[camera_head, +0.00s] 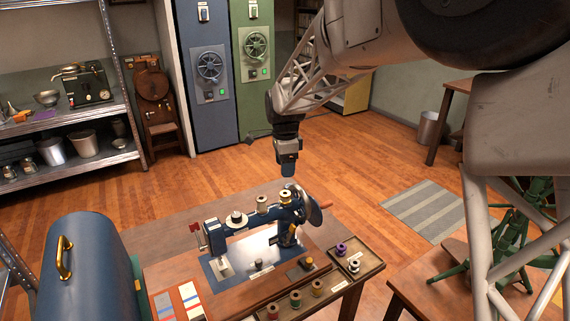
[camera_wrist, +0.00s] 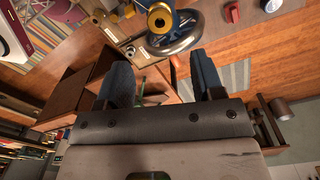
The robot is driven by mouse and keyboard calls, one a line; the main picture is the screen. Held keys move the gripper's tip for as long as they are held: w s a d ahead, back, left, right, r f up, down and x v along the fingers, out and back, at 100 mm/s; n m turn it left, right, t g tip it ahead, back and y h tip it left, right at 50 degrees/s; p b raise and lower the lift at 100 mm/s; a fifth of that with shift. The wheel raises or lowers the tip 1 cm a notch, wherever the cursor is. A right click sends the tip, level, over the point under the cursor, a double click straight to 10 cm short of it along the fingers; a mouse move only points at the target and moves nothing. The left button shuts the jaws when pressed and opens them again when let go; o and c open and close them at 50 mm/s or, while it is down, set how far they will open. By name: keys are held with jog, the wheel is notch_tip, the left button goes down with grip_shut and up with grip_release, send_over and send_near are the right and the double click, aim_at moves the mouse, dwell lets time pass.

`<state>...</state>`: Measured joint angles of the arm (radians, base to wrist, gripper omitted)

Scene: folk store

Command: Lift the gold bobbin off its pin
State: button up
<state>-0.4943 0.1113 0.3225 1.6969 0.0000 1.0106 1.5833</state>
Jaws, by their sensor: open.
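The gold bobbin (camera_head: 285,197) stands upright on top of the dark blue sewing machine (camera_head: 247,222), at its right end near the handwheel (camera_head: 313,210). My gripper (camera_head: 288,170) hangs above the bobbin, pointing down. In the wrist view my gripper (camera_wrist: 163,72) has its two fingers apart with nothing between them. The bobbin is beyond the fingertips, not touched.
Another spool (camera_head: 262,202) stands left of the gold bobbin on the machine. A wooden tray (camera_head: 338,286) with several spools lies in front. A blue case (camera_head: 90,270) stands at the left. The air around my gripper is clear.

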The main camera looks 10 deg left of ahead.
aim_at(285, 190)
jog(key=shift+f, duration=0.15)
jog(key=shift+f, duration=4.8)
jog(key=c, duration=0.6)
jog(key=shift+r, duration=0.2)
jog(key=shift+r, duration=2.5)
jog(key=shift+c, duration=0.2)
